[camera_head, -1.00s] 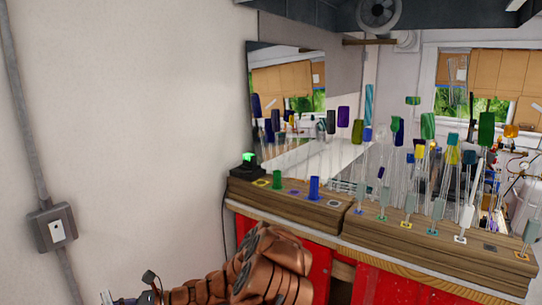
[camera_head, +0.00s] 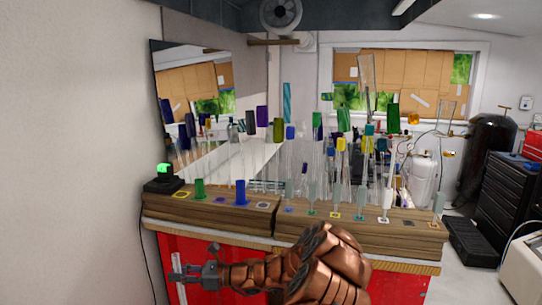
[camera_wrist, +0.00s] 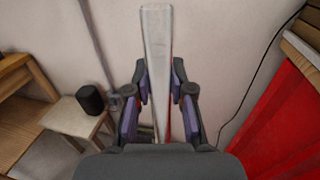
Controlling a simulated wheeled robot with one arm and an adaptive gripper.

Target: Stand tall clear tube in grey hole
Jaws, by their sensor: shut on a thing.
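My gripper (camera_wrist: 160,100) is shut on a clear tube (camera_wrist: 157,45), which stands out between the fingers in the wrist view. In the head view my gripper (camera_head: 178,277) is at the lower left, in front of the red cabinet and below the bench top. The tube shows there only as a faint pale upright shape. A small dark grey square (camera_head: 408,223), which looks like the grey hole, is on the right wooden block (camera_head: 345,236). It appears empty, and my gripper is far to its left.
Several glass rods with coloured ends stand in the right block. The left block (camera_head: 210,217) holds a green piece (camera_head: 199,188) and a blue piece (camera_head: 240,192). A black box with a green light (camera_head: 164,175) sits at its left end. A mirror stands behind.

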